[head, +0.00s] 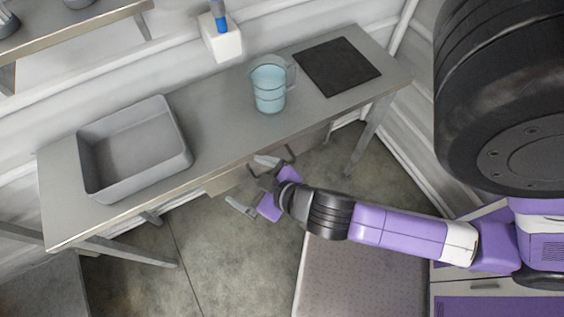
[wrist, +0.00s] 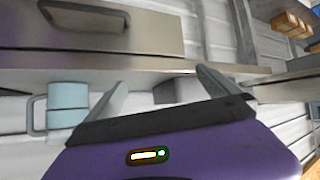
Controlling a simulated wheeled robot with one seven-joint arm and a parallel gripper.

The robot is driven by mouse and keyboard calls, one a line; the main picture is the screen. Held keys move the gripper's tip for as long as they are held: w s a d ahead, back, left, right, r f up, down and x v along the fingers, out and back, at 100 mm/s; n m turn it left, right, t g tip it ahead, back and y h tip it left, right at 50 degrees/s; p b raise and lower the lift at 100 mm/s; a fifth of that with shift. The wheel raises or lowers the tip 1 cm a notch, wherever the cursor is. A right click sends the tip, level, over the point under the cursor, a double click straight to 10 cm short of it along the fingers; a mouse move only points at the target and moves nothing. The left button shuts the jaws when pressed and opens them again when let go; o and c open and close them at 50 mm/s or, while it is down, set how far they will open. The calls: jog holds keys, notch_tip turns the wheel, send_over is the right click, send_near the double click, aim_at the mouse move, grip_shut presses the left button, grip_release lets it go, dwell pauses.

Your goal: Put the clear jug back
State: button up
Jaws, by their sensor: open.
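The clear jug (head: 270,90) stands upright on the metal bench (head: 218,110), with pale blue liquid inside and its handle toward the right. In the wrist view, which appears upside down, the jug (wrist: 68,104) shows at the left beyond the bench edge, with its handle at the far left. A black square mat (head: 337,66) lies flat on the bench to the right of the jug. My gripper (head: 252,184) is open and empty in front of the bench, apart from the jug. Its two fingers (wrist: 161,80) point toward the bench in the wrist view.
A grey open tub (head: 134,150) stands on the bench's left part; it looks empty. A white block with a blue-topped item (head: 221,38) is behind the bench. A drawer (wrist: 90,28) with a handle is under the bench top. Bench between tub and jug is clear.

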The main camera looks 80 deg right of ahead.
jog(key=s+a+r+n+t+y, duration=0.1)
jog(key=s+a+r+t+y, duration=0.1)
jog(key=r, duration=0.4)
jog(key=s+a+r+n+t+y, duration=0.2)
jog(key=s+a+r+t, duration=0.1)
jog(key=s+a+r, duration=0.2)
jog(key=shift+s+a+r, duration=0.25)
jog(key=shift+s+r, duration=0.65)
jog(key=shift+s, duration=0.35)
